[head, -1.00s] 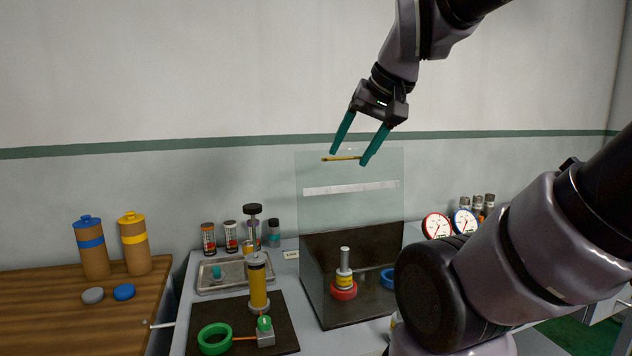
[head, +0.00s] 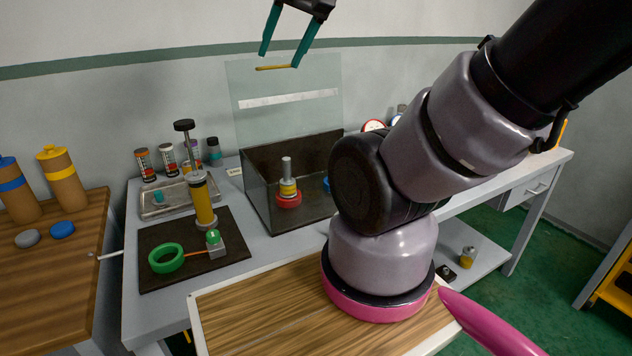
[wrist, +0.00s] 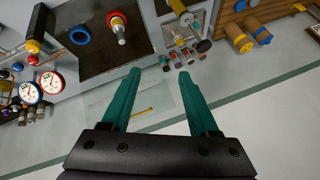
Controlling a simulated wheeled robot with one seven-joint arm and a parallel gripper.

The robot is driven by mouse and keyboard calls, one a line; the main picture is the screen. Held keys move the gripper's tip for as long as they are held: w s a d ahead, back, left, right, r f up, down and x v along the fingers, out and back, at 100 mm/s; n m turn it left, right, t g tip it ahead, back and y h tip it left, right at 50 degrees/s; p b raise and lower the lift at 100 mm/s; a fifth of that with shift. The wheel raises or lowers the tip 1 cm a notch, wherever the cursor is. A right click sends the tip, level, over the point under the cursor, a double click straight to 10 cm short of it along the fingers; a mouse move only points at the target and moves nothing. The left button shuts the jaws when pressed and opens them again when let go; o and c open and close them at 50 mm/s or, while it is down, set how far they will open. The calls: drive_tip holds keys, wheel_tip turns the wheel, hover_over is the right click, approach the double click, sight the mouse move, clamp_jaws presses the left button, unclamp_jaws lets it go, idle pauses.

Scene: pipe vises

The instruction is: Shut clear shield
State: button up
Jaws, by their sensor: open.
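The clear shield (head: 288,112) stands raised, nearly upright, at the back of a dark box (head: 262,205) on the grey bench. It has a white strip across it and a yellow handle (head: 274,68) along its top edge. My gripper (head: 281,55) is open and empty, with its teal fingers at the shield's top edge, one on each side of the handle in the head view. A red-ringed part with a metal post (head: 288,185) stands inside the box.
A dark mat (head: 150,273) with a green ring and a yellow cylinder lies left of the box. A metal tray (head: 160,204) and several small jars stand behind it. Gauges (wrist: 51,83) stand beyond the box. My arm covers the bench's right part.

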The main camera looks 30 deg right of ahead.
clamp_jaws()
drive_tip(key=w+r+n+g+h, duration=0.15)
drive_tip(key=w+r, duration=0.25)
drive_tip(key=w, duration=1.2)
drive_tip(key=w+r+n+g, duration=0.2)
drive_tip(key=w+r+g, duration=0.15)
drive_tip(key=w, duration=1.25)
drive_tip(key=w+a+f, duration=0.2)
drive_tip(key=w+f, duration=0.2)
drive_tip(key=w, duration=0.4)
wheel_tip(320, 180, down, 8)
drive_tip(key=s, duration=0.2)
drive_tip(key=shift+d+f+n, duration=0.2)
drive_tip(key=shift+n, duration=0.15)
